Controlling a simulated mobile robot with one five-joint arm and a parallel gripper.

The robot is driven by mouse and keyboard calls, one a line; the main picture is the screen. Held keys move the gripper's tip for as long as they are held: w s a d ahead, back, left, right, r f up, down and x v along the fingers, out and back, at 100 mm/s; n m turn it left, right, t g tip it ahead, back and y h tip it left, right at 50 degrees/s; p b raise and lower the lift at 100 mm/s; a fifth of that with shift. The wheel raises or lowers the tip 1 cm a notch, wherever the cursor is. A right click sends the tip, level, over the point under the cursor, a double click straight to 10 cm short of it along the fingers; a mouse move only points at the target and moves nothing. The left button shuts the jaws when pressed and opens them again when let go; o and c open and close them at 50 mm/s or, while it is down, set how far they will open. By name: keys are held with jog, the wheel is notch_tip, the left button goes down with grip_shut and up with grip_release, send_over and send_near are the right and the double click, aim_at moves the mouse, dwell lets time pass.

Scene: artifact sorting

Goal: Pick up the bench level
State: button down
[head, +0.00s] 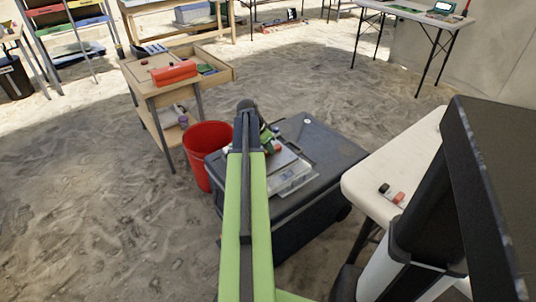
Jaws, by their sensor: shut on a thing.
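My gripper (267,134) is at the far end of my light green arm, above the dark grey chest. The arm hides much of it. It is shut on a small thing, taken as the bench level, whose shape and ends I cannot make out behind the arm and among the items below. Whether that thing is clear of the surface under it cannot be told.
The dark chest (330,150) carries a pale clear-sided tray (293,182). A red bucket (200,150) stands left of it. A white table (400,160) with small items is at right. A wooden cart (150,83) holds a red box (174,73). Sand at left is open.

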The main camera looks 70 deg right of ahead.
jog(key=shift+r+p, duration=0.7)
jog(key=r+p, duration=0.4)
jog(key=shift+s+a, duration=0.1)
jog(key=shift+s, duration=0.15)
jog(key=s+a+r+p, duration=0.3)
jog(key=s+r+p, duration=0.2)
jog(key=s, duration=0.5)
jog(key=shift+s+r+p, duration=0.35)
jog(key=shift+s, duration=0.05)
